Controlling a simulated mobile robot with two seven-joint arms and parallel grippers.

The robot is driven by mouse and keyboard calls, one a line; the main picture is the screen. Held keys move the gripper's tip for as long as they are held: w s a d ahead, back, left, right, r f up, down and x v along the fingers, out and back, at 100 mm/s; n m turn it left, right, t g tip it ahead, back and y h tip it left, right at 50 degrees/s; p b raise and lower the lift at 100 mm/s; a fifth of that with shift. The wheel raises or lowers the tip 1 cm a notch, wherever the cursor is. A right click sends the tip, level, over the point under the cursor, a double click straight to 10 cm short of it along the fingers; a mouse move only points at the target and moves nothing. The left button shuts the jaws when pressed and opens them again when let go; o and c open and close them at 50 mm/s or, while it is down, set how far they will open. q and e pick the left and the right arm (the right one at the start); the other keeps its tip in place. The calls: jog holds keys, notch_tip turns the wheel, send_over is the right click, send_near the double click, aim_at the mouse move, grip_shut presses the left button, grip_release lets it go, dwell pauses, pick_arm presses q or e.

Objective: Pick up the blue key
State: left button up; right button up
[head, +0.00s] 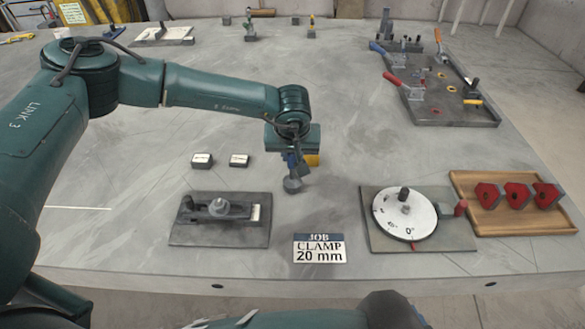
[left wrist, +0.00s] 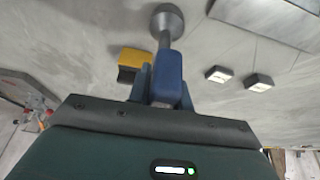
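The blue key (head: 291,160) has a blue handle, a grey shaft and a round grey end, and it stands roughly upright with that end down. In the left wrist view the blue key (left wrist: 168,78) is between the fingers of my left gripper (left wrist: 164,88), which look closed against the sides of its handle. In the head view my left gripper (head: 292,148) points down over the table, partly hiding the handle. I cannot tell whether the round end touches the table. My right gripper is not in view.
A yellow block (head: 312,160) is close beside the key, also in the left wrist view (left wrist: 136,59). Two small dark blocks (head: 202,160) (head: 239,160) lie left. In front are a clamp plate (head: 185,238), a job sign (head: 319,248) and a dial plate (head: 455,238). A tool board (head: 430,110) is back right.

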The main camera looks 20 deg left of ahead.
pick_arm(q)
grip_shut()
jog(key=shift+w, duration=0.1)
